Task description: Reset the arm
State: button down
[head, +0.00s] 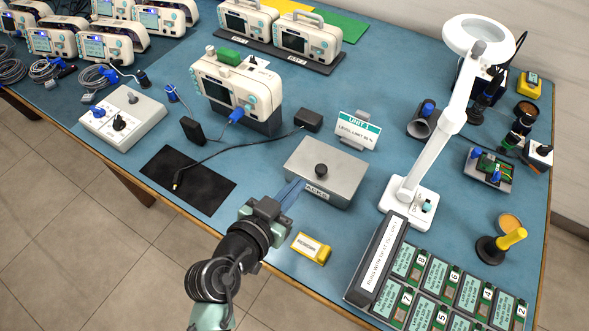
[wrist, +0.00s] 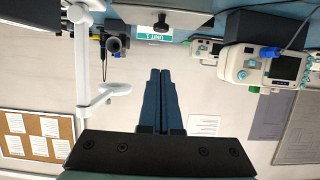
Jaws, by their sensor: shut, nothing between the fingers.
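My gripper (head: 291,193) is at the front of the blue table, in front of and just left of a grey metal box with a black knob (head: 327,172). Its two blue fingers are together with nothing between them. In the wrist view the shut fingers (wrist: 160,88) point out over the table toward the wall, and the view looks upside down. My arm comes in from the bottom of the head view. No object touches the fingertips as far as I can see.
A yellow labelled block (head: 311,248) lies right of my gripper. A black mat (head: 188,181) with a cable end lies left. A white magnifier lamp (head: 408,190) stands right, beside a rack of green boards (head: 375,262). A monitor (head: 236,88) stands behind. Bare table (head: 265,170) shows between mat and box.

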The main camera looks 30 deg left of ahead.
jog(key=shift+s, duration=0.2)
jog(key=w+d+r+t+p, duration=0.1)
jog(key=w+d+r+t, duration=0.15)
jog(key=r, duration=0.65)
jog(key=w+d+r+m+t, duration=0.15)
jog(key=w+r, duration=0.25)
jog(key=r, duration=0.6)
jog(key=w+d+r+n+t+p, duration=0.1)
jog(key=w+d+r, duration=0.2)
jog(key=r, duration=0.6)
jog(key=s+d+r+t, duration=0.2)
jog(key=s+d+r, duration=0.1)
jog(key=r, duration=0.7)
jog(key=s+d+r+t+p, duration=0.1)
jog(key=s+d+r+t, duration=0.2)
jog(key=r, duration=0.8)
jog(key=s+d+r+t+p, duration=0.1)
jog(key=s+d+r+t, duration=0.2)
jog(key=r, duration=0.7)
jog(key=shift+s+r+n, duration=0.2)
jog(key=shift+s+n, duration=0.25)
jog(key=shift+s, duration=0.65)
jog(key=shift+d, duration=0.1)
